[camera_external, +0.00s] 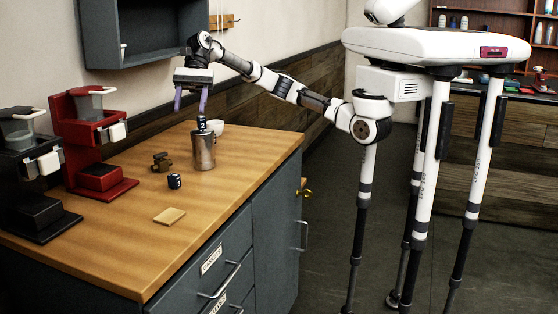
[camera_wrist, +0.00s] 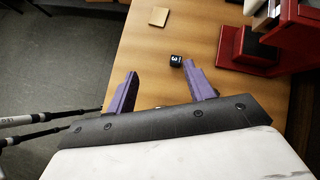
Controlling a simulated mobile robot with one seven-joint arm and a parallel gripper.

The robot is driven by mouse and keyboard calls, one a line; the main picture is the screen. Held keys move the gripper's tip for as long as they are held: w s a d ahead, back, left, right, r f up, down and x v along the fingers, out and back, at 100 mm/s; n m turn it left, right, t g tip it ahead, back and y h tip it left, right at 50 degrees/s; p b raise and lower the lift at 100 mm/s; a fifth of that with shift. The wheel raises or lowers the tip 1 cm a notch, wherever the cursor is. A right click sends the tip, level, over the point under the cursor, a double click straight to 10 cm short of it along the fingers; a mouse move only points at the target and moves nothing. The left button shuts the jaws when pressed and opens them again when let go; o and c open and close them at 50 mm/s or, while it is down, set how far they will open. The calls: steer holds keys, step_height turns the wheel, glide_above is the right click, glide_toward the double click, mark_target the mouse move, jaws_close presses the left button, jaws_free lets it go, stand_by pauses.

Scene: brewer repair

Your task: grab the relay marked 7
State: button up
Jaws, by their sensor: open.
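A small dark blue block (camera_external: 174,181) with a white mark stands on the wooden counter; I take it as the relay, but cannot read the mark surely as a 7. It also shows in the wrist view (camera_wrist: 176,61), just beyond the tip of the right purple finger. My gripper (camera_external: 190,101) is open and empty, fingers pointing down, high above the counter and behind the block. In the wrist view its two purple fingers (camera_wrist: 162,70) are spread wide with bare counter between them.
A metal cylinder (camera_external: 204,152) with a dark top stands close under the gripper, with a white bowl (camera_external: 216,127) behind it. A small brown object (camera_external: 160,161) and a tan tile (camera_external: 169,216) lie near the block. Red (camera_external: 98,176) and black (camera_external: 38,212) brewers stand left.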

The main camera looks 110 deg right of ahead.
steer(key=s+d+f+m+g+h, duration=0.1)
steer(key=s+d+m+h, duration=0.2)
steer(key=d, duration=0.5)
steer(key=s+d+f+g+h+p, duration=0.1)
steer(key=s+d+f+g+h, duration=0.1)
steer(key=s+d, duration=0.45)
steer(key=s+d+f+m+g+h, duration=0.1)
steer(key=s+d+m+h, duration=0.15)
steer(key=d, duration=0.65)
steer(key=f, duration=0.4)
steer(key=f+p, duration=0.1)
steer(key=f, duration=0.3)
steer(key=shift+w+d+f, duration=0.1)
steer(key=shift+d+f, duration=0.1)
steer(key=shift+w+f+p, duration=0.2)
steer(key=shift+f+p, duration=0.6)
steer(key=shift+f, duration=2.15)
steer(key=c, duration=1)
steer(key=shift+c, duration=0.2)
